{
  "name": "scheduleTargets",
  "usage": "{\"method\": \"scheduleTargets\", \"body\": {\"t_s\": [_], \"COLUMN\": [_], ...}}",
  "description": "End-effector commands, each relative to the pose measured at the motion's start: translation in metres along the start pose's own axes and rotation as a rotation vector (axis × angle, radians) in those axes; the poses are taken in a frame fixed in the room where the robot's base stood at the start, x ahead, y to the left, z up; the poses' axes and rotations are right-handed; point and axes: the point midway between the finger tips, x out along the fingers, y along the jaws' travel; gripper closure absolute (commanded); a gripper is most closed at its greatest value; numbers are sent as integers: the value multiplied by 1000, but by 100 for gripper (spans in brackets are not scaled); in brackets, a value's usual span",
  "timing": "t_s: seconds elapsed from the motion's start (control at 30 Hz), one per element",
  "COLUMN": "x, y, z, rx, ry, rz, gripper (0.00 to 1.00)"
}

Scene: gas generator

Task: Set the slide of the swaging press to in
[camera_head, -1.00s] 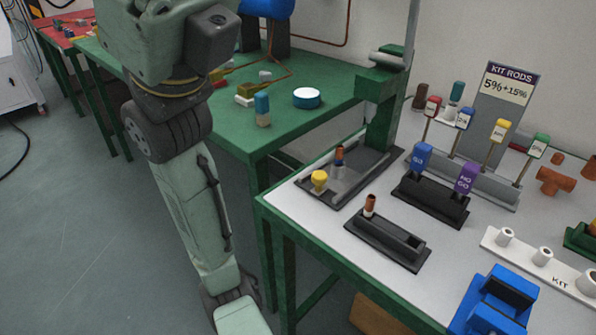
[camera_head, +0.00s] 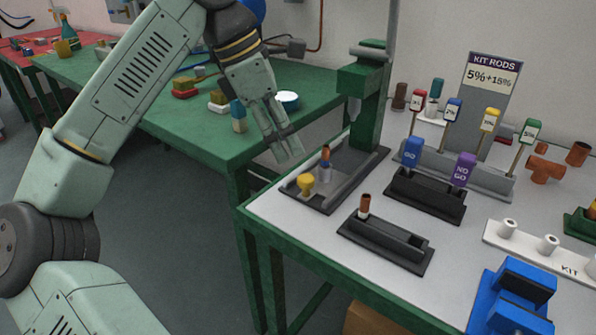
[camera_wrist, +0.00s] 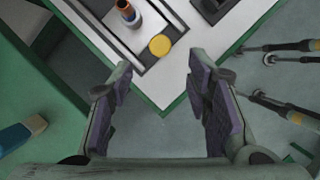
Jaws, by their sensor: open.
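The swaging press (camera_head: 366,95) is a green column on a dark grey base at the left corner of the white-topped bench. Its slide (camera_head: 324,171) is on the base and carries an upright copper tube (camera_head: 325,153). A yellow knob (camera_head: 306,184) is at the slide's front end, away from the column. In the wrist view the yellow knob (camera_wrist: 160,45) and the copper tube (camera_wrist: 126,10) are beyond my fingertips. My gripper (camera_head: 290,152) is open and empty, above and left of the press base, apart from the knob. It also shows in the wrist view (camera_wrist: 158,75).
A black block (camera_head: 386,236) with a copper tube stands in front of the press. Go and no-go gauges (camera_head: 428,190) stand to the right. The green table (camera_head: 185,118) behind holds small blocks and a round tin (camera_head: 288,98). A gap separates the two tables.

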Motion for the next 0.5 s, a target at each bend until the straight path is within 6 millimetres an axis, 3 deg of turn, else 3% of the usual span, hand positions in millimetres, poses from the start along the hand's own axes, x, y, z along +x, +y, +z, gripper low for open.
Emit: {"method": "scheduleTargets", "body": {"t_s": [0.3, 0.5], "x": [61, 81], "y": [-1, -1], "z": [1, 1], "rx": [2, 3], "ry": [-3, -4], "rz": [-2, -1], "gripper": [55, 55]}}
